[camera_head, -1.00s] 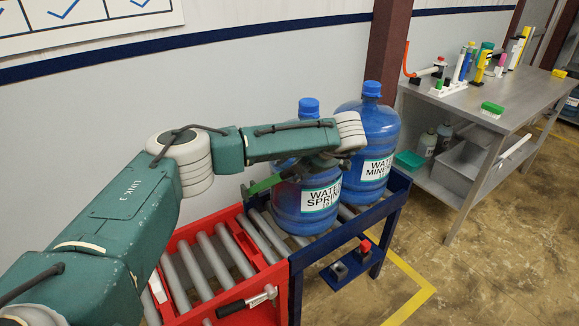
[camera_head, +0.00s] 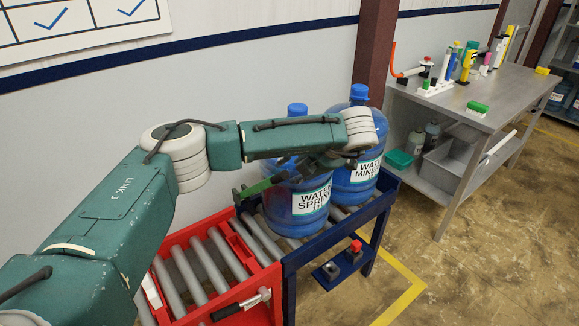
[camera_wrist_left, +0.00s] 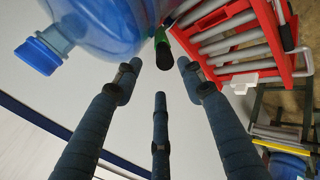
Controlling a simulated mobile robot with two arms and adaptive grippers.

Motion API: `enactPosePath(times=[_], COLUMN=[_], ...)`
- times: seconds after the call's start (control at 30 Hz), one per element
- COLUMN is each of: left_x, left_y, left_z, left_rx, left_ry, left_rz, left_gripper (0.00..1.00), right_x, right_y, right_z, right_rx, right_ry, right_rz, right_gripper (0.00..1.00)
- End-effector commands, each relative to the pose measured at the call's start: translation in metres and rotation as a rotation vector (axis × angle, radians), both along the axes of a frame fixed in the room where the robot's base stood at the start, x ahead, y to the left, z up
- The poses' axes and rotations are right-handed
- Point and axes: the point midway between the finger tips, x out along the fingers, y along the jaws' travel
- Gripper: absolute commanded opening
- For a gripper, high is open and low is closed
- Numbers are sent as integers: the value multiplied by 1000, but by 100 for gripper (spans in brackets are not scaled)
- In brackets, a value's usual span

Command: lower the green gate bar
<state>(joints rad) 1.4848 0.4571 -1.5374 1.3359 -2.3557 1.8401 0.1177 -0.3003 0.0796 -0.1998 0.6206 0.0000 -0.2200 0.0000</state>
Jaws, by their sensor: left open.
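The green gate bar (camera_head: 264,186) is seen in the head view beside the front blue jug, near the seam between the red and blue conveyor sections. It slants up toward the right. In the left wrist view, the bar (camera_wrist_left: 161,37) shows nearly end-on with a dark tip, just beyond my fingertips. My left gripper (camera_wrist_left: 158,78) is open and empty, its three fingers spread around the direction of that tip and apart from it. In the head view, my left gripper (camera_head: 328,160) is over the jugs, partly hidden by my wrist. My right gripper is out of view.
The front blue jug (camera_head: 297,219) and rear blue jug (camera_head: 358,188) stand on the blue conveyor (camera_head: 294,256). The red roller conveyor (camera_head: 190,309) adjoins it on the left. A workbench (camera_head: 460,95) with bottles stands at the right. Open floor lies in front of it.

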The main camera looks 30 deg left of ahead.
Motion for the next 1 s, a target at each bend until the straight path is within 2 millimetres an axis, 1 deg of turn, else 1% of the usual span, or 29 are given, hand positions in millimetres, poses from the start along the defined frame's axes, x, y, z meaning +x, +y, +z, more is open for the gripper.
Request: enactPosePath(times=[0.03, 0.53, 0.9, 1.0], left_x=[-1, -12, -13, -12], left_y=[-3, -24, -26, -25], left_z=[4, 27, 28, 26], left_rx=[-1, 0, 0, -1], left_ry=[0, 0, 0, -1], left_rz=[-2, -1, 0, 0], left_gripper=[40, 40, 40, 40], right_x=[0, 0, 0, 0], right_y=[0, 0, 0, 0], right_z=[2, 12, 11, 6], right_rx=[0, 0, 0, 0], right_ry=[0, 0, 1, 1], right_rz=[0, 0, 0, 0], right_gripper=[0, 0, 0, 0])
